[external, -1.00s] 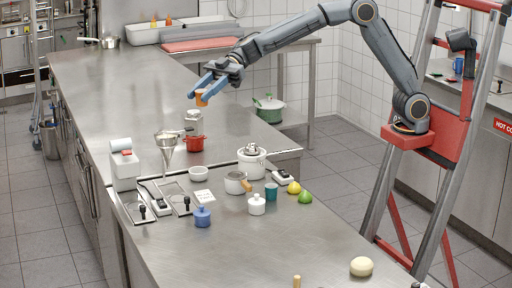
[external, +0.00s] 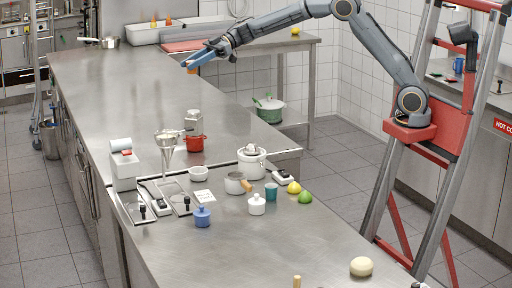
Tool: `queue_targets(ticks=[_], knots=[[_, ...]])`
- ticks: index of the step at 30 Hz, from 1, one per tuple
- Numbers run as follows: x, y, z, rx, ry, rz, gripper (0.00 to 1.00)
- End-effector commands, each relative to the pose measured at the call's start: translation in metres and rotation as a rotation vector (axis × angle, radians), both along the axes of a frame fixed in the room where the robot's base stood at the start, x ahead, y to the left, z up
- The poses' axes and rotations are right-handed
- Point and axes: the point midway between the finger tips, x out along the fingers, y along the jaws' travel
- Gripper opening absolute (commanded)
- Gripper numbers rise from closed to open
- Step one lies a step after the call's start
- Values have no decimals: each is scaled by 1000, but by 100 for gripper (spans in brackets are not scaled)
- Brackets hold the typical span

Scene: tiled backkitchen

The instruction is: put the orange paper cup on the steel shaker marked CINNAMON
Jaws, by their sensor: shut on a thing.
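My gripper (external: 190,63) is over the far part of the long steel counter, at the upper middle of the external view. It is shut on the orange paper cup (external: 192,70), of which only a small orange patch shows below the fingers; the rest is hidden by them. A pale steel-coloured container (external: 193,120) stands upright on the counter behind the red pot, well below the gripper in the picture. It may be the shaker, but no CINNAMON marking is legible. The cup is apart from it.
A red pot (external: 195,144) stands directly in front of the pale container, and a funnel on a stand (external: 166,145) is to its left. White bowls, a blue jar (external: 203,217), a teal cup (external: 271,191) and fruit crowd the nearer counter. The far counter (external: 120,85) is clear.

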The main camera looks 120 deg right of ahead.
Motion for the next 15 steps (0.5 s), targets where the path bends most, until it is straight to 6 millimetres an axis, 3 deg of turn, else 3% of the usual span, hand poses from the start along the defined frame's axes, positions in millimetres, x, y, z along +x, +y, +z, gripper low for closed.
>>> queue_targets(ticks=[1,15], knots=[[-5,-9,0,0,0,-9,10],[-4,-6,-69,4,3,-7,10]])
